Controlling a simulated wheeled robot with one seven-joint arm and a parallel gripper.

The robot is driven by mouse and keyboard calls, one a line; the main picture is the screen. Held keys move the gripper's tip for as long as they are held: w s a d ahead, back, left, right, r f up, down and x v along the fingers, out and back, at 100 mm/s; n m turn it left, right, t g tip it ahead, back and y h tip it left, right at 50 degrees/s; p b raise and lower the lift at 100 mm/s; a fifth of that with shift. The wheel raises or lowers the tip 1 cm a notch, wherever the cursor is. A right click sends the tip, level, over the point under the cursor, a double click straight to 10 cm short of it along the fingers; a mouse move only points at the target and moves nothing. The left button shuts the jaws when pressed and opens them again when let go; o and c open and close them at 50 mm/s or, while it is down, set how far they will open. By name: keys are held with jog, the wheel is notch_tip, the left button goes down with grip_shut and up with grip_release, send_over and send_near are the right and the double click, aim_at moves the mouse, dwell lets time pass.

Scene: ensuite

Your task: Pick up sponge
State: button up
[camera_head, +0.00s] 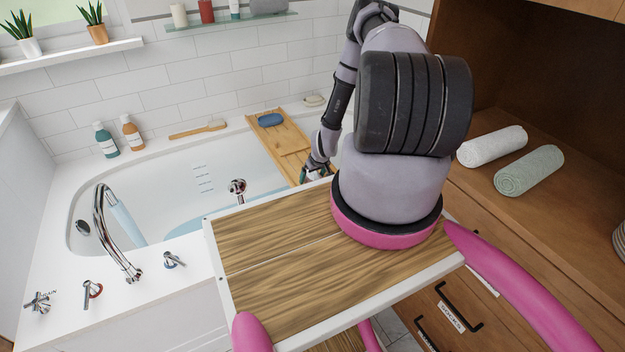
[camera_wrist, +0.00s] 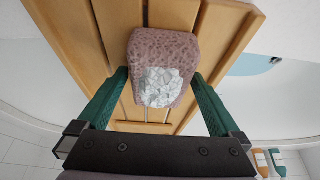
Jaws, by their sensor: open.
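The sponge (camera_wrist: 164,52) is a pinkish-brown porous block with a patch of white foam on it. It lies on the slatted wooden bath tray (camera_wrist: 111,20), which also shows across the tub in the head view (camera_head: 262,136). My gripper (camera_wrist: 160,76) is open, with its green fingers on either side of the sponge's near part. I cannot tell whether either finger touches it. In the head view my gripper (camera_head: 312,170) is over the near end of the tray, and the arm and gripper mostly hide the sponge there.
A blue oblong item (camera_head: 270,119) lies on the tray's far end. The white bathtub (camera_head: 165,190) has a curved tap (camera_head: 103,215). Rolled towels (camera_head: 528,170) lie on the wooden cabinet.

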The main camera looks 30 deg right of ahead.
aim_at(312, 175)
jog(key=shift+c, duration=0.3)
jog(key=c, duration=1.2)
jog(key=shift+c, duration=0.2)
jog(key=shift+r, duration=0.1)
notch_tip(312, 175, up, 10)
jog(key=shift+r, duration=0.15)
